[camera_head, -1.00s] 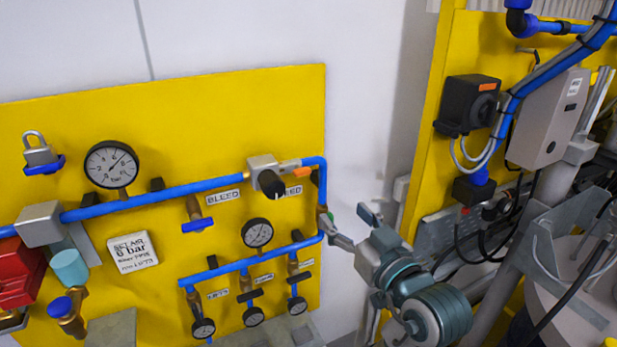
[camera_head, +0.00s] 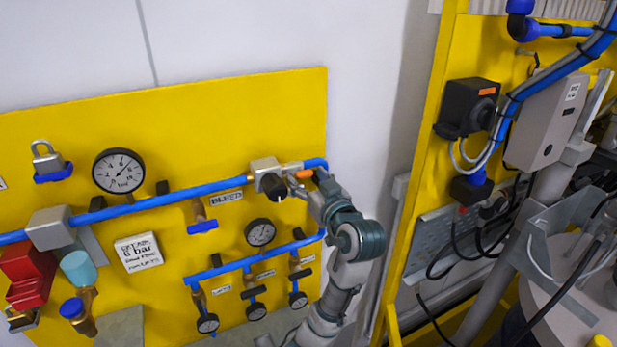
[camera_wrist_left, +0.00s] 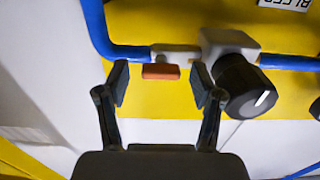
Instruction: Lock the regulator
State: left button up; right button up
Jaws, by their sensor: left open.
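The regulator is a grey block (camera_head: 264,165) with a black knob (camera_head: 274,187) at the right end of the upper blue pipe. An orange tab (camera_head: 304,174) sits on the fitting just right of it. In the left wrist view the black knob (camera_wrist_left: 247,88) with its white mark is right of the orange tab (camera_wrist_left: 160,72). My left gripper (camera_wrist_left: 160,80) is open; the tab appears between its fingertips, with a visible gap on each side. Depth to the tab is hard to tell. In the head view the gripper (camera_head: 303,186) partly covers the fitting. My right gripper is not in view.
The yellow panel (camera_head: 230,110) also carries a large gauge (camera_head: 118,171), a padlock (camera_head: 47,158), a lower blue pipe (camera_head: 237,266) with small gauges, and a red block (camera_head: 27,272). A second yellow panel (camera_head: 428,190) with a black box (camera_head: 468,106) stands to the right.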

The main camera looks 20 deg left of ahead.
pick_arm(q)
jog(key=c, duration=1.1)
jog(key=shift+c, duration=0.2)
jog(key=shift+m, duration=0.5)
jog(key=m+p, duration=0.3)
jog(key=m, duration=0.1)
jog(key=shift+r+m, duration=0.15)
jog(key=shift+m, duration=0.25)
jog(key=m+p, duration=0.3)
jog(key=m, duration=0.1)
jog(key=shift+s+m, duration=0.1)
jog(key=shift+m, duration=0.2)
jog(key=m+p, duration=0.1)
jog(key=m, duration=0.1)
jog(key=shift+m, duration=0.3)
jog(key=m, duration=0.4)
jog(key=shift+m, duration=0.4)
jog(key=shift+f+m, duration=0.25)
jog(key=shift+m, duration=0.05)
